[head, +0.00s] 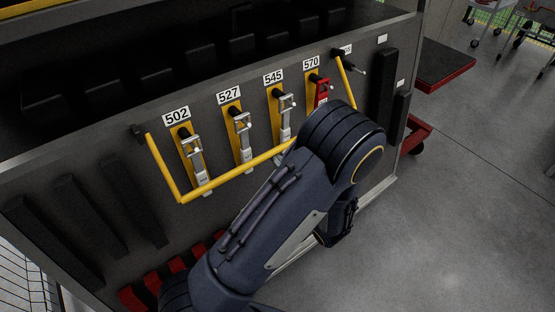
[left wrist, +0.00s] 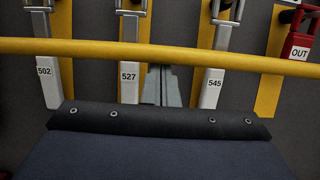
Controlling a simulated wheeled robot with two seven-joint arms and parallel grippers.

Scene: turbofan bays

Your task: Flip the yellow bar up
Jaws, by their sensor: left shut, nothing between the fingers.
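The yellow bar (head: 232,176) is a U-shaped rail hinged at both ends on the dark panel. It hangs low, with its crossbar in front of the lower ends of the latch handles. In the left wrist view the crossbar (left wrist: 100,48) runs across the upper picture. My left gripper (left wrist: 161,82) is shut and empty, its grey fingers pointing at the panel between the 527 and 545 handles. Their tips reach the bar's lower edge and seem to pass behind it; I cannot tell whether they touch. In the head view my left arm hides the bar's right corner. My right gripper is not in view.
Silver latch handles on yellow plates sit under labels 502 (head: 176,115), 527 (head: 229,96) and 545 (head: 273,77). A red latch (head: 322,90) is under 570.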

